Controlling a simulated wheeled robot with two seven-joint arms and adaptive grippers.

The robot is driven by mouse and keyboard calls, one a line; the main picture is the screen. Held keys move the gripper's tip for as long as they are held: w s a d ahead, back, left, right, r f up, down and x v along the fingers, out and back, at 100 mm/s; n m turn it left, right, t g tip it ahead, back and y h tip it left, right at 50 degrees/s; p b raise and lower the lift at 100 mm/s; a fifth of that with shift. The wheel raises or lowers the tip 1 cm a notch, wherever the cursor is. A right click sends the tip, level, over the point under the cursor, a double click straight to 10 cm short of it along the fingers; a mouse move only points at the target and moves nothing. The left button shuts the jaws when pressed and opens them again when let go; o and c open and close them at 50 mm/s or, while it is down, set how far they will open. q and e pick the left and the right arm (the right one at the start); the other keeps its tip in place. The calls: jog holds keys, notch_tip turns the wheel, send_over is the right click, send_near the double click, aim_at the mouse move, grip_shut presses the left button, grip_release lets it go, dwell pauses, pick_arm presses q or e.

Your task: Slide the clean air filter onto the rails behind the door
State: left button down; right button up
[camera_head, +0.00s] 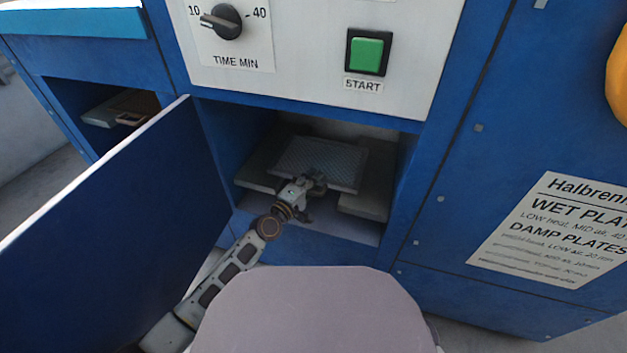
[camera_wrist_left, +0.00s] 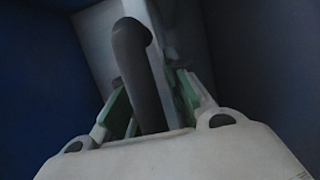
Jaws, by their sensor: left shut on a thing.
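The air filter (camera_head: 318,160), a flat grey mesh panel in a pale frame, lies inside the open compartment. It spans the gap between the left rail (camera_head: 258,172) and the right rail (camera_head: 367,192), pale ledges on either side. My left gripper (camera_head: 312,184) is at the filter's front edge, inside the opening. In the left wrist view it is shut on a dark grey rounded handle (camera_wrist_left: 138,65), between green-sided fingers. I cannot tell whether the filter's edges rest on the rails. The blue door (camera_head: 125,190) stands open at the left. My right gripper is not in view.
Blue compartment walls bound the opening closely. Above it are the green start button (camera_head: 369,53) and the timer knob (camera_head: 222,20). At the left, another opening holds a pale ledge with a tan-edged object (camera_head: 131,118). An instruction sign (camera_head: 560,228) is at the right.

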pick_arm(q)
jog(key=c, duration=1.3)
grip_release()
jog(key=shift+r, duration=0.1)
jog(key=shift+s+a, duration=0.35)
jog(key=shift+s, duration=0.1)
jog(key=shift+v, duration=3.4)
jog(key=shift+s, duration=0.15)
